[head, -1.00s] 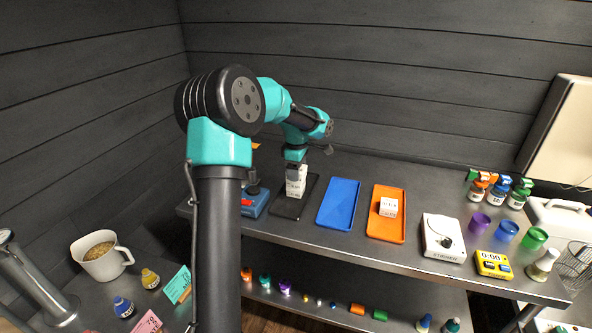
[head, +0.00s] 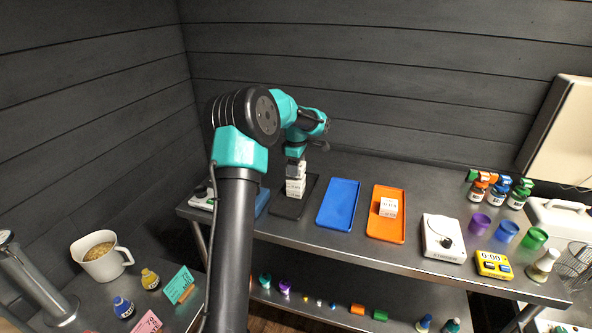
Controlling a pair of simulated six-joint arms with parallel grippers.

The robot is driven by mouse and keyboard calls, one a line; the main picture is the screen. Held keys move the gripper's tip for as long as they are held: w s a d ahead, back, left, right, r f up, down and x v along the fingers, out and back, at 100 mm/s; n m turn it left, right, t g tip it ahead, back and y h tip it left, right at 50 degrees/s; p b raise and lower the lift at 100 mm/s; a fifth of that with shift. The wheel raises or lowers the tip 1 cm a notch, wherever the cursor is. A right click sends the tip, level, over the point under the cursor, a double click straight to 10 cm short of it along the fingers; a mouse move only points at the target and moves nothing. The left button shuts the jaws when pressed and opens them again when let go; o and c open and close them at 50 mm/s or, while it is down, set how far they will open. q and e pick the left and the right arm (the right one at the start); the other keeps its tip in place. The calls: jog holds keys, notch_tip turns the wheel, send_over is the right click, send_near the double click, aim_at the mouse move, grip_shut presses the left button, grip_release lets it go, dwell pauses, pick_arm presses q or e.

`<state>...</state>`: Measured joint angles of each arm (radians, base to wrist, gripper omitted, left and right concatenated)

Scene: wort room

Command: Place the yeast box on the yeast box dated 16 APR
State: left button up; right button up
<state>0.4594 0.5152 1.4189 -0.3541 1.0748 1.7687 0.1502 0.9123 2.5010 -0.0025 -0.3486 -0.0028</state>
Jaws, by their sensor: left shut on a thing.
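My left gripper (head: 295,169) is above the black tray (head: 284,209), fingers pointing down. It is shut on a small white yeast box (head: 298,177), partly hidden by the fingers. White printed box surface (head: 294,189) shows just below, over the black tray; I cannot tell whether the held box touches a box under it. The dates are too small to read. Another white yeast box (head: 388,208) lies in the orange tray (head: 384,228). My right gripper is not in view.
An empty blue tray (head: 339,205) lies between the black and orange trays. To the right are a white device (head: 443,240), a yellow timer (head: 493,264) and coloured cups (head: 507,231). My left arm covers part of the bench's left end. A shelf below holds small items.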

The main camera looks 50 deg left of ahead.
pick_arm(q)
jog(key=shift+f, duration=0.8)
jog(key=shift+f, duration=0.1)
jog(key=o, duration=0.9)
jog(key=shift+o, duration=0.2)
notch_tip(320, 180, up, 12)
